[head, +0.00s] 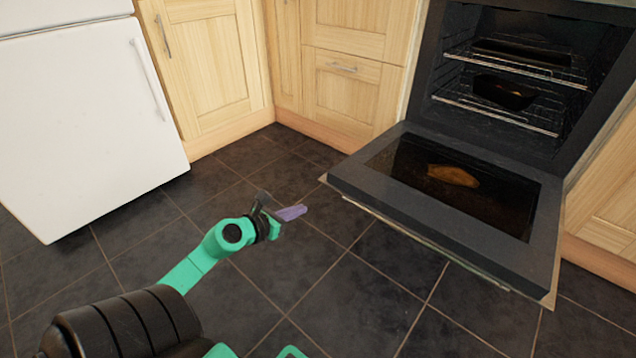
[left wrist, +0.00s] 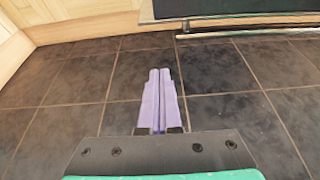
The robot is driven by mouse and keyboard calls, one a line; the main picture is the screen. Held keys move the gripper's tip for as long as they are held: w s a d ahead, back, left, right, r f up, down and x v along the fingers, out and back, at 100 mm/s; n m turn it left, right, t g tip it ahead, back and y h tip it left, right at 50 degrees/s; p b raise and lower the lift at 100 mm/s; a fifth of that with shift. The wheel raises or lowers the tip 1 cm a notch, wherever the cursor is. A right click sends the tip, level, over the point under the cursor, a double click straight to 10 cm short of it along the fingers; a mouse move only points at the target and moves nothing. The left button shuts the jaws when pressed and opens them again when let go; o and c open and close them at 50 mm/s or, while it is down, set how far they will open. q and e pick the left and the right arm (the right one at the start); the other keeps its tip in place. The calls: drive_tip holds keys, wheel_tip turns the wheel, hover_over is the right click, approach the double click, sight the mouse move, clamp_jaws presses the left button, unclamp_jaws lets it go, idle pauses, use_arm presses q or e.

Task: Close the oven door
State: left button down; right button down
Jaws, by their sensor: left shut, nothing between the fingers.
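The oven (head: 495,135) stands at the right in the head view. Its door (head: 345,179) is folded down fully open, lying about level above the floor, with a brownish patch showing on its inner glass. My left gripper (head: 293,213) is shut and empty, in the air to the left of the door's outer edge and apart from it. In the left wrist view its purple fingers (left wrist: 158,98) are pressed together, pointing toward the door's edge (left wrist: 235,22) at the top. My right gripper is not in view.
Inside the oven are wire racks with a dark tray (head: 505,92) and another pan. Wooden cabinets (head: 348,95) stand behind and on both sides. A white appliance (head: 80,120) is at the left. The dark tiled floor between is clear.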

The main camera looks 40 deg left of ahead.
use_arm(q)
drive_tip(key=a+b+x, duration=0.1)
drive_tip(key=b+x, duration=0.4)
drive_tip(key=x, duration=0.5)
drive_tip(key=r, duration=0.2)
drive_tip(key=d+r, duration=0.1)
drive_tip(key=r, duration=0.1)
drive_tip(key=shift+d+r+p, duration=0.1)
drive_tip(key=shift+r+p, duration=0.1)
drive_tip(key=shift+p, duration=0.25)
